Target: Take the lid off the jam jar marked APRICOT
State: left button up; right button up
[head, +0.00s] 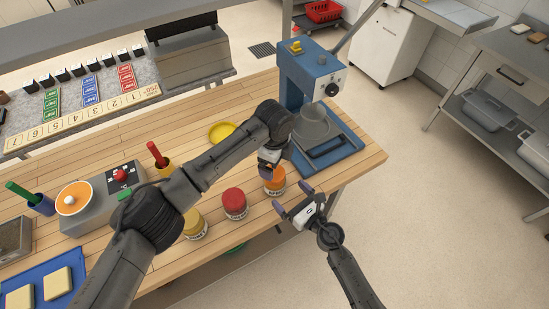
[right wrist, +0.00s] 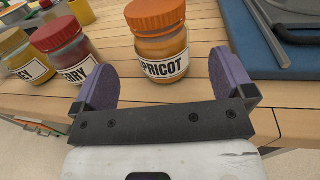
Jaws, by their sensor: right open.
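The jam jar marked APRICOT (right wrist: 160,45) stands upright on the wooden counter with its orange lid on. In the head view the jar (head: 276,186) is near the counter's front edge, partly hidden by my left gripper. My right gripper (head: 291,200) is open and empty in front of it. In the right wrist view its two purple fingers (right wrist: 164,83) are spread on either side of the jar's line, short of it. My left gripper (head: 269,165) is over or just behind the jar's lid; its fingers are too hidden to tell if they are open.
A red-lidded jar (head: 234,204) and a yellow-lidded jar (head: 194,224) stand to the left. A blue machine (head: 297,75) with a blue base is behind and right of the apricot jar. A yellow dish (head: 221,131) lies farther back. Open floor is to the right.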

jog(key=v, duration=0.6)
dwell(0.4)
